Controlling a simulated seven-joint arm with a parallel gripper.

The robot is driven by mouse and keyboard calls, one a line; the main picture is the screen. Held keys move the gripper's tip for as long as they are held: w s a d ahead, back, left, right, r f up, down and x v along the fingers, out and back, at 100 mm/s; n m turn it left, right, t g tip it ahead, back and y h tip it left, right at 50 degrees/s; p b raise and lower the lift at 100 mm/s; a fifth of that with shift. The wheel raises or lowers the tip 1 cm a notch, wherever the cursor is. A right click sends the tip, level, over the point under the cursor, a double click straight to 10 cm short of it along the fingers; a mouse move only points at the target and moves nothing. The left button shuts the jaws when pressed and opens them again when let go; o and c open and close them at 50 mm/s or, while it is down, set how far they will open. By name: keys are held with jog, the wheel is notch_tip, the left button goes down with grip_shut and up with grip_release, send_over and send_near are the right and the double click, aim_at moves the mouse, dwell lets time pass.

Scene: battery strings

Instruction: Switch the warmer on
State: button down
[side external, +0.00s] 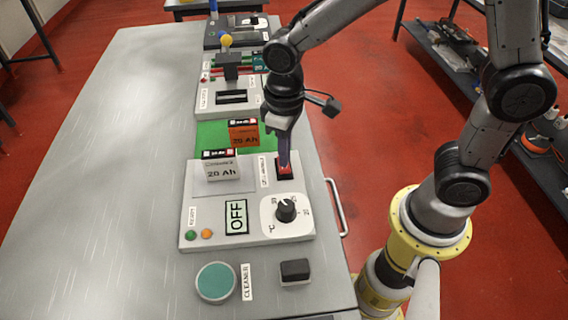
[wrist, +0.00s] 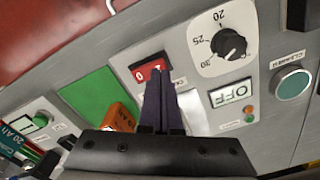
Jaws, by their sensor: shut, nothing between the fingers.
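The warmer is a light grey panel box (side external: 207,229) in the middle of the bench, with a display (side external: 236,216) reading OFF. Its red rocker switch (side external: 284,171) is marked 0 and 1 and also shows in the wrist view (wrist: 151,66). My gripper (side external: 285,163) is shut and empty, pointing down with its fingertips at the switch. In the wrist view the fingertips (wrist: 160,72) cover part of the switch near the 1; I cannot tell whether they press it. A dial (side external: 286,209) marked in °C sits beside the display, which also reads OFF in the wrist view (wrist: 230,93).
A white 20 Ah battery (side external: 222,170) stands on the warmer. An orange battery (side external: 243,134) stands on a green mat (side external: 211,135) behind it. A tester-like box (side external: 209,103) is farther back. A green round pad (side external: 216,281) and black block (side external: 295,269) are in front. The bench's left side is clear.

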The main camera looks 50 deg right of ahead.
jog(key=shift+f, duration=0.9)
dwell(0.4)
jog(key=shift+r, duration=3.55)
